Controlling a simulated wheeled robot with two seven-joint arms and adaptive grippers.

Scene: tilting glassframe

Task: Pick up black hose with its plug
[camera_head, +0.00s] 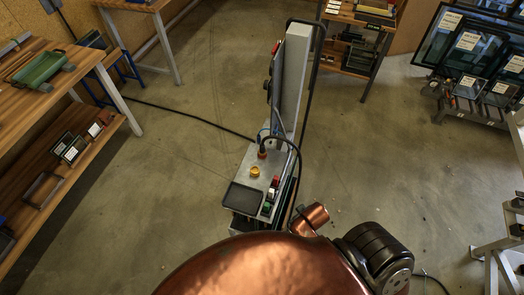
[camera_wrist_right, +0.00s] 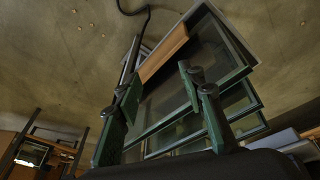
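A black hose (camera_head: 299,165) arcs over the grey machine base in the head view and runs down its right side. Its upper end meets an orange-red plug (camera_head: 262,154) that stands at the foot of the upright grey panel (camera_head: 291,80). My right gripper (camera_wrist_right: 162,82) shows in the right wrist view with its two dark green fingers spread apart. No object is visibly held between them; framed glass panes (camera_wrist_right: 180,100) show behind the fingers. I cannot make out the hose plug in the wrist view. My left gripper is not in view.
The machine base carries a yellow knob (camera_head: 255,171), a black tray (camera_head: 243,197) and small buttons. A wooden workbench (camera_head: 90,62) stands left, a shelf (camera_head: 345,15) behind and a glass rack (camera_head: 465,108) at right. A black cable (camera_head: 190,120) crosses the otherwise mostly clear floor.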

